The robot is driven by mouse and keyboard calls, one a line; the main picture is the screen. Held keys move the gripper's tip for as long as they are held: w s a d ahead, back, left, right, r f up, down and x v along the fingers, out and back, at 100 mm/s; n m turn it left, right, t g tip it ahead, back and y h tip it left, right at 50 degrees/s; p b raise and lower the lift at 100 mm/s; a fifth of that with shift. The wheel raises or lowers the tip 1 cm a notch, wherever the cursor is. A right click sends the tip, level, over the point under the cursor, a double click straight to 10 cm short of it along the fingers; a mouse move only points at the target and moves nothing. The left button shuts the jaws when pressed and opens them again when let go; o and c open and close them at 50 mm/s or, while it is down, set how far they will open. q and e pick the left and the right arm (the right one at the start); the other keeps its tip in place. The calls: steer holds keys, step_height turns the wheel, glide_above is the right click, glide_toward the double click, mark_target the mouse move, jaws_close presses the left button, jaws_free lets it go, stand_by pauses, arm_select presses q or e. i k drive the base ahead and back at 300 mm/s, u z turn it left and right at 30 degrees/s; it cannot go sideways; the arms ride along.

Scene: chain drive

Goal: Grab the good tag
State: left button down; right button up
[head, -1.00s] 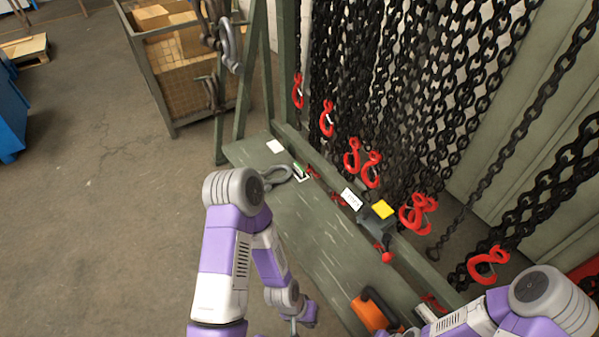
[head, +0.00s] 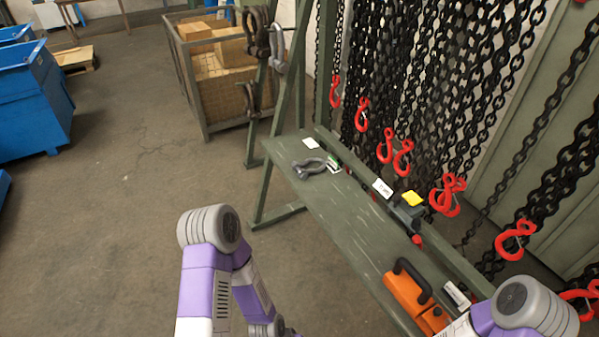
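Several tags or labels show on the green bench (head: 345,222). A small white one (head: 310,143) lies near its far end. A green and white one (head: 333,164) lies beside a grey shackle (head: 308,168). A white label with dark print (head: 382,188) sits on the bench's back rail, and a yellow tag (head: 412,198) is at a dark grey device. Another white label (head: 456,294) lies near the orange tool. The print is too small to tell which is the good tag. My arms show at the bottom, but both grippers are out of frame.
Black chains with red hooks (head: 446,195) hang behind the bench. An orange tool with a black handle (head: 415,298) lies at its near end. A wire crate with boxes (head: 222,70) and a blue bin (head: 35,100) stand at the left. The floor between is clear.

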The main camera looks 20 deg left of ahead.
mark_target(332, 163)
steer(key=z, duration=0.9)
steer(key=k, duration=0.15)
steer(key=u, duration=2.25)
steer(key=i, duration=0.95)
steer(key=z, duration=0.4)
